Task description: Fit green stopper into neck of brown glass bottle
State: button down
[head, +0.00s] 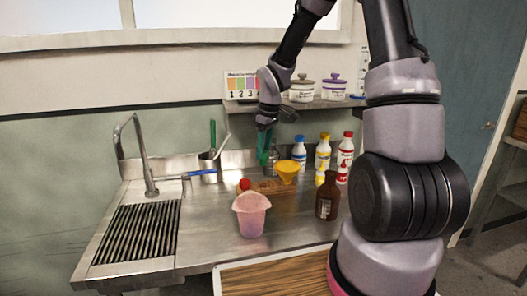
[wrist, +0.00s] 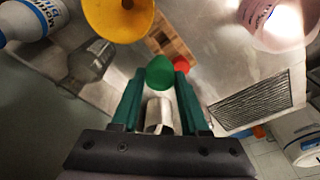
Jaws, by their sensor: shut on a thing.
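My gripper (head: 265,152) hangs over the back of the steel counter, left of the yellow funnel. In the wrist view its green fingers (wrist: 160,76) are shut on the green stopper (wrist: 160,70), a round green piece at the fingertips. In the head view I cannot pick the stopper out from the fingers. The brown glass bottle (head: 327,198) stands upright on the counter, right of and nearer than my gripper, with a pale label on its front. No stopper shows in its neck. It is not in the wrist view.
A pink beaker (head: 251,218) stands in front. White bottles (head: 345,153) with coloured caps stand behind the brown bottle. A shelf (head: 300,104) hangs above.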

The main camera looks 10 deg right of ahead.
aim_at(264, 151)
jog(key=shift+r, duration=2.45)
